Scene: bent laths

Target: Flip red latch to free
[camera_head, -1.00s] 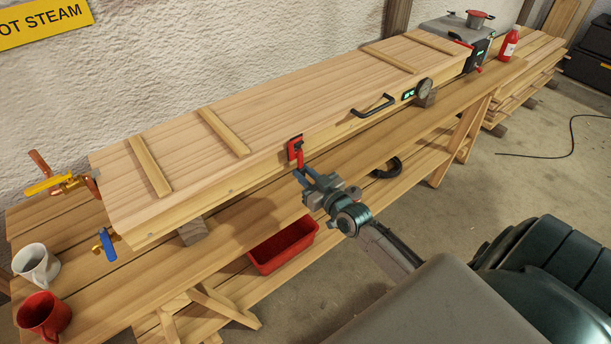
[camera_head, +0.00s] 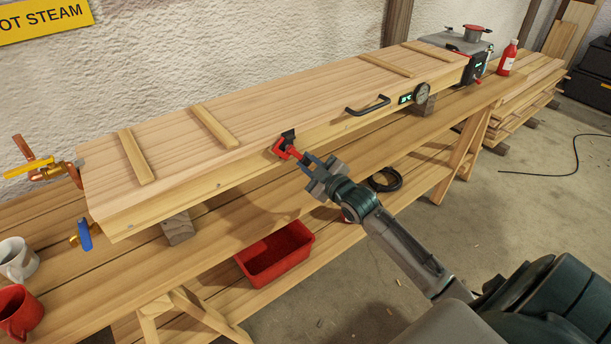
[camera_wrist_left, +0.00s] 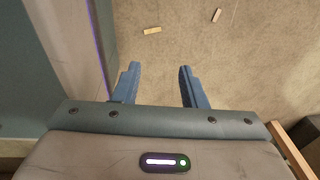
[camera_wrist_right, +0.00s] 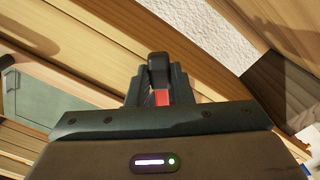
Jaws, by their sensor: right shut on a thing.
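The red latch (camera_head: 281,148) is on the front edge of the long wooden box's lid (camera_head: 250,112). A dark piece shows at its top, and its red lever sticks out from the box toward my gripper. My right gripper (camera_head: 303,159) is shut on the latch, reaching it from the front right. In the right wrist view a black part with a red part (camera_wrist_right: 161,97) below it sits between the two fingers; the fingers hide the rest. My left gripper (camera_wrist_left: 157,85) is open and empty above the floor, seen only in its own wrist view.
The box rests on blocks on a wooden bench. A blue-handled valve (camera_head: 83,234) and mugs stand at the left. A red bin (camera_head: 276,254) sits below.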

